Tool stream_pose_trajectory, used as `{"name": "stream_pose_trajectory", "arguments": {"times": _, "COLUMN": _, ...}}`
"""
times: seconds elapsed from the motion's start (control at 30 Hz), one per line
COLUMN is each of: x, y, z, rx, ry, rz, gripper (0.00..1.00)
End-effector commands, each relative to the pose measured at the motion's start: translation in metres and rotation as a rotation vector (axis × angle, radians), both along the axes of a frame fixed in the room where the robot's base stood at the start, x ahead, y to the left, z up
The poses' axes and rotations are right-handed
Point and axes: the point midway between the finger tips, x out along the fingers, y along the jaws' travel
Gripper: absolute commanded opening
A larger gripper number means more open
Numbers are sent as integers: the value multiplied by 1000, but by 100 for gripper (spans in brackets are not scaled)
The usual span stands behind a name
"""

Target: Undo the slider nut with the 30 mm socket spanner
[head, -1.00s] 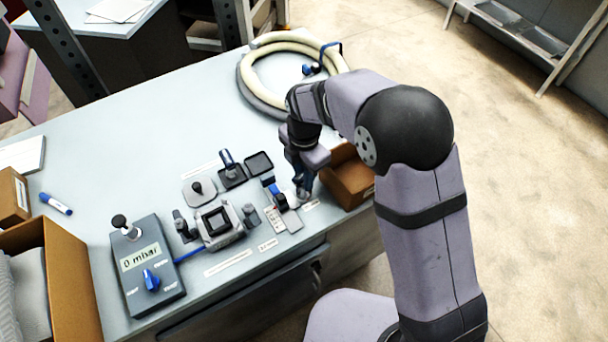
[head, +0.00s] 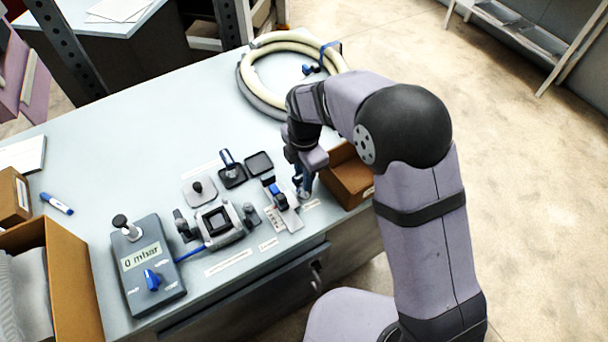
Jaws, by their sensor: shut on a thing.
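My gripper (head: 303,188) points down at the right end of the row of fixtures on the bench. It is shut on a small, partly hidden thing, which I take to be the socket spanner; its lower end shows as a grey piece (head: 304,195) close to the bench top. I cannot make out the slider nut at this size, nor whether the spanner touches anything.
An open brown box (head: 350,182) stands right beside my gripper. A square clamp fixture (head: 216,224), a pressure unit (head: 146,270) reading 0 mbar and black-topped holders (head: 232,175) stand to the left. A coiled hose (head: 248,80) lies behind. The bench's middle back is clear.

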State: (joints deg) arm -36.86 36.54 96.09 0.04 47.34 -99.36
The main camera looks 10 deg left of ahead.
Motion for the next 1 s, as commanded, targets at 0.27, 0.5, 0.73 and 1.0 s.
{"name": "stream_pose_trajectory", "arguments": {"times": 0.27, "x": 0, "y": 0, "z": 4, "rx": 1, "ry": -1, "rz": 1, "gripper": 0}}
{"name": "stream_pose_trajectory", "arguments": {"times": 0.5, "x": 0, "y": 0, "z": 12, "rx": 1, "ry": -1, "rz": 1, "gripper": 0}}
{"name": "stream_pose_trajectory", "arguments": {"times": 0.73, "x": 0, "y": 0, "z": 19, "rx": 1, "ry": -1, "rz": 1, "gripper": 0}}
{"name": "stream_pose_trajectory", "arguments": {"times": 1.0, "x": 1, "y": 0, "z": 27, "rx": 1, "ry": -1, "rz": 1, "gripper": 0}}
